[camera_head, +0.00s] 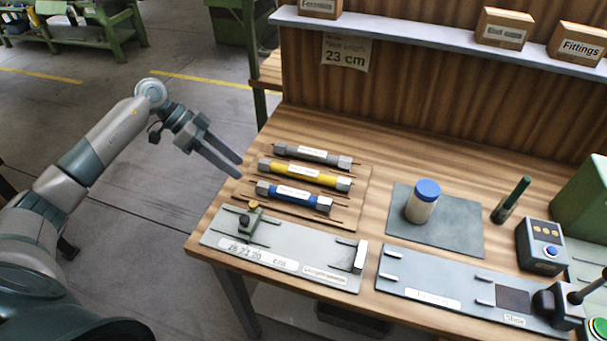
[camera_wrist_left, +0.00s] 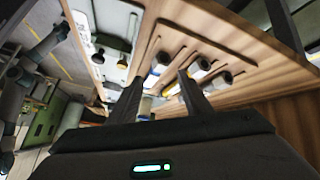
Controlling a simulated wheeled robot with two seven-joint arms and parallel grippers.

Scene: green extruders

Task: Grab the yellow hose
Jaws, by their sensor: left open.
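The yellow hose (camera_head: 304,173) has grey end fittings and a white label. In the head view it lies on a wooden rack at the left of the bench, between a grey hose (camera_head: 313,155) behind and a blue hose (camera_head: 293,194) in front. My left gripper (camera_head: 240,168) is open and empty, left of the hoses near the bench's left edge. It is apart from the yellow hose. In the left wrist view the hose ends show between and beside my open fingers (camera_wrist_left: 160,78), and the fingers partly hide them. My right gripper is not in view.
A grey measuring plate (camera_head: 325,277) lies in front of the rack. To the right are a blue-capped jar (camera_head: 422,202) on a mat, a green-handled tool (camera_head: 511,200), a button box (camera_head: 543,245) and a second plate (camera_head: 455,278). A shelf with boxes runs above.

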